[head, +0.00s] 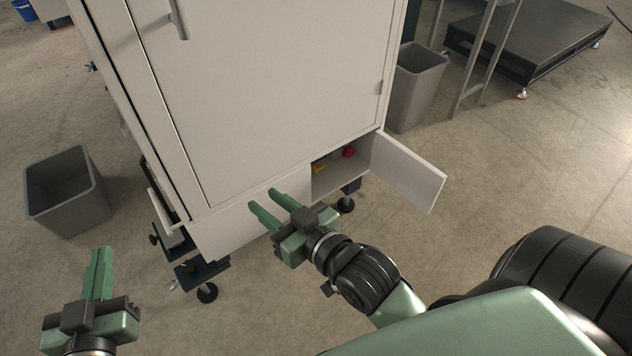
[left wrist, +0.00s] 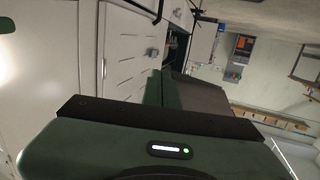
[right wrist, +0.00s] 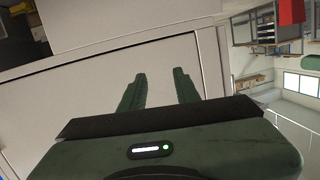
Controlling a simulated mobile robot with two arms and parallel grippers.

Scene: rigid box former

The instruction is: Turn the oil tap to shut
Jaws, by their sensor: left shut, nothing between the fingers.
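The open lower compartment (head: 340,180) of a pale cabinet holds a small yellow part (head: 319,167) and a red round part (head: 348,152). I cannot tell which of them is the oil tap, or how it is turned. My right gripper (head: 262,198) is open and empty in front of the cabinet's lower panel, left of the compartment. Its two fingers also show apart in the right wrist view (right wrist: 158,86). My left gripper (head: 103,250) is shut and empty, low at the left, away from the cabinet.
The compartment's door (head: 408,172) stands swung open to the right. The tall cabinet door (head: 270,80) above is closed. Grey bins stand left (head: 68,192) and right (head: 416,85) of the cabinet. A dark platform (head: 530,40) is at the back right. Floor in front is clear.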

